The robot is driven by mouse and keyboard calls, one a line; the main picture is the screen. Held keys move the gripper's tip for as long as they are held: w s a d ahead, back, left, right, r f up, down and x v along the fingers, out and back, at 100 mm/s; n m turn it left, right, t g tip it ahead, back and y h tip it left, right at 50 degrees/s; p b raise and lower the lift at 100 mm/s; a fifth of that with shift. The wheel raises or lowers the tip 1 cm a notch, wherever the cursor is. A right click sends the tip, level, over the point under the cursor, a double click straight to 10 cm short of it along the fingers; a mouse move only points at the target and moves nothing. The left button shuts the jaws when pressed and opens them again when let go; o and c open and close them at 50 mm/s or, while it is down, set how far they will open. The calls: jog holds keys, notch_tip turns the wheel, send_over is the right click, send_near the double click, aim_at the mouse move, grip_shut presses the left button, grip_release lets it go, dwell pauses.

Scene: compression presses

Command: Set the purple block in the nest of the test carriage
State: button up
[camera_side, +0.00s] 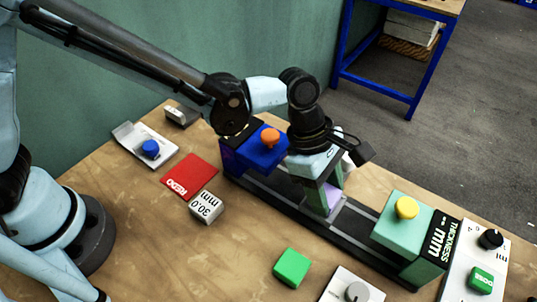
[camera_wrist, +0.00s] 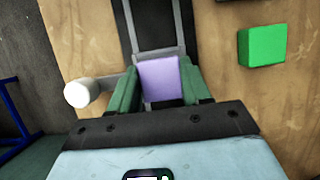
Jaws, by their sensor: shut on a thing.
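The purple block (camera_side: 333,196) is between the green fingers of my gripper (camera_side: 325,201), low over the dark track between the two presses. In the wrist view the purple block (camera_wrist: 160,80) fills the gap between both fingers, so my gripper (camera_wrist: 158,90) is shut on it. The test carriage shows as a grey frame (camera_wrist: 158,51) around and just beyond the block, with a white knob (camera_wrist: 78,93) on its left. My fingers hide most of the nest. I cannot tell whether the block rests on its floor.
A blue press (camera_side: 258,157) with an orange knob stands at one track end, a teal press (camera_side: 392,236) with a yellow knob at the other. A green block (camera_side: 291,267), a 30.0 mm block (camera_side: 206,207) and a red REDO card (camera_side: 189,176) lie on the table.

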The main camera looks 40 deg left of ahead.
jog(key=o, duration=1.1)
jog(key=shift+c, duration=0.2)
jog(key=v, duration=1.2)
jog(key=a+m, duration=0.1)
jog(key=a, duration=0.1)
jog(key=a+m+t, duration=0.1)
jog(key=a, duration=0.1)
jog(key=a+r+m, duration=0.1)
jog(key=a, duration=0.2)
jog(key=shift+w+r+m+t, duration=0.1)
jog(key=shift+w+m+t, duration=0.2)
jog(key=shift+w+t, duration=0.1)
jog(key=a+m, duration=0.1)
jog(key=a, duration=0.2)
jog(key=a+m+t+y, duration=0.1)
jog(key=a+m, duration=0.1)
jog(key=a+m+t, duration=0.1)
jog(key=a+m, duration=0.1)
jog(key=a, duration=0.1)
jog(key=shift+s+a+r, duration=0.2)
jog(key=shift+s+a, duration=0.15)
jog(key=shift+s, duration=0.05)
jog(key=s+a+f+m+t+y, duration=0.2)
jog(key=s+a+m+t+y, duration=0.1)
jog(key=a+m, duration=0.6)
jog(key=shift+s+a, duration=0.55)
jog(key=shift+a, duration=1.1)
